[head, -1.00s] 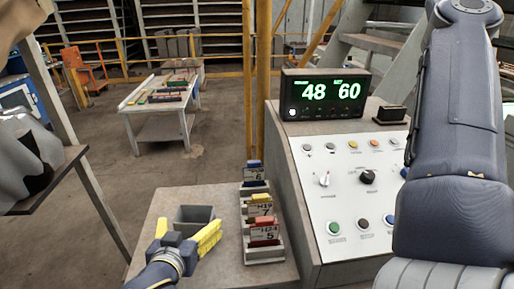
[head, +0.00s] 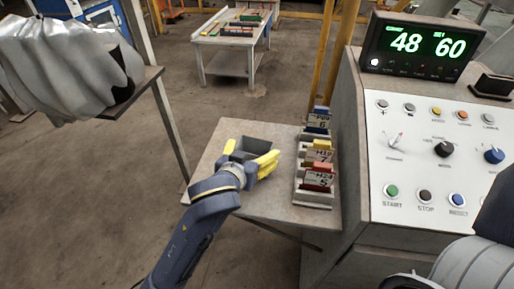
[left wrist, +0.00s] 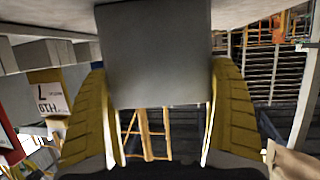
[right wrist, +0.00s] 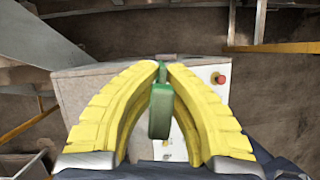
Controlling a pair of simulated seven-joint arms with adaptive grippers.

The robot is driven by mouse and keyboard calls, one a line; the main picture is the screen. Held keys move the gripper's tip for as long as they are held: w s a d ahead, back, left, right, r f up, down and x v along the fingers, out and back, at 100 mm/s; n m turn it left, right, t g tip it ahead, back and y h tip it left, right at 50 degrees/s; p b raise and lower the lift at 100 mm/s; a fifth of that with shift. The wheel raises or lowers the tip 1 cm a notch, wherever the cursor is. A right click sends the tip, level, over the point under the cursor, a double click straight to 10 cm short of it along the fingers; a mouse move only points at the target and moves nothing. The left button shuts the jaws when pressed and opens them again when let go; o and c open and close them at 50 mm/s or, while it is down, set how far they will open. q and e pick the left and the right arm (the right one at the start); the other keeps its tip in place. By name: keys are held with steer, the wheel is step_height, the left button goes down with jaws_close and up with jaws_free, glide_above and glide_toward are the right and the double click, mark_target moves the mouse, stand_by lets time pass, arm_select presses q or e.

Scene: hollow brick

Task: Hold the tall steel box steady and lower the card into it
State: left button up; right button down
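The tall steel box (head: 258,136) stands on the small table, dark and open at its top. My left gripper (head: 250,154) has its yellow fingers on either side of it. In the left wrist view the plain grey wall of the box (left wrist: 155,55) fills the gap and the fingertips (left wrist: 158,70) meet its sides.
A rack (head: 313,196) beside the box holds cards with blue, yellow and red tops. The console (head: 430,165) with buttons and a display (head: 420,45) reading 48 and 60 stands to the right. A shelf with a silvery cover (head: 70,70) is at left.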

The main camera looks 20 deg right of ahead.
arm_select(q)
steer(key=c, duration=0.6)
steer(key=o, duration=1.3)
steer(key=shift+c, duration=0.2)
